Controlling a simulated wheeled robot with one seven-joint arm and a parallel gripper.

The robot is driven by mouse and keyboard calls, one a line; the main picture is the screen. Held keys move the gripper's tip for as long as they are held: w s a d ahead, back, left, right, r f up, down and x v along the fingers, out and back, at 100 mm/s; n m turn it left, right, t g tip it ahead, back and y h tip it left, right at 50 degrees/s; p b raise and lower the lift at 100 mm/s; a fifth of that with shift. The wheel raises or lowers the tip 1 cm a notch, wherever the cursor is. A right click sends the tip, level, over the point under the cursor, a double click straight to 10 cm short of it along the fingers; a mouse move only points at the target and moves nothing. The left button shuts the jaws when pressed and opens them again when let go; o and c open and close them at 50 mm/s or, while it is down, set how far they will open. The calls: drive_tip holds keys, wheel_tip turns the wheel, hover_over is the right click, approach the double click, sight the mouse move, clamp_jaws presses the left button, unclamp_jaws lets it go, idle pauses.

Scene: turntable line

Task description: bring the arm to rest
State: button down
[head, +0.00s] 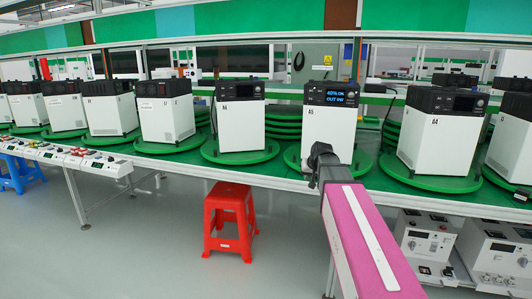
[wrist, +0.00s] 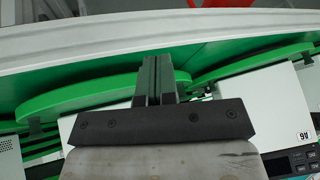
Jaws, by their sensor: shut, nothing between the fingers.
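My gripper (wrist: 159,80) is shut and empty; its two dark fingers lie together in the wrist view. In the head view my arm reaches in from the bottom right, and its dark end (head: 322,160) is in front of the white unit marked A5 (head: 325,124). That unit stands on a green turntable (head: 292,160), and its display is lit with blue text. I cannot tell whether my gripper touches the unit or the turntable edge. In the wrist view the green turntable (wrist: 85,98) and the pale bench edge (wrist: 60,45) lie beyond the fingers.
More white units, such as A6 (head: 240,125) and A4 (head: 437,140), stand on green turntables along the bench. A red stool (head: 230,222) and a blue stool (head: 20,174) stand on the floor. Power boxes (head: 425,240) sit under the bench at right.

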drive_tip(key=s+f+g+h, duration=0.2)
drive_tip(key=s+f+g, duration=0.4)
drive_tip(key=s+f, duration=1.8)
drive_tip(key=shift+s+d+f, duration=0.2)
drive_tip(key=shift+d+f, duration=0.15)
drive_tip(key=shift+f, duration=0.1)
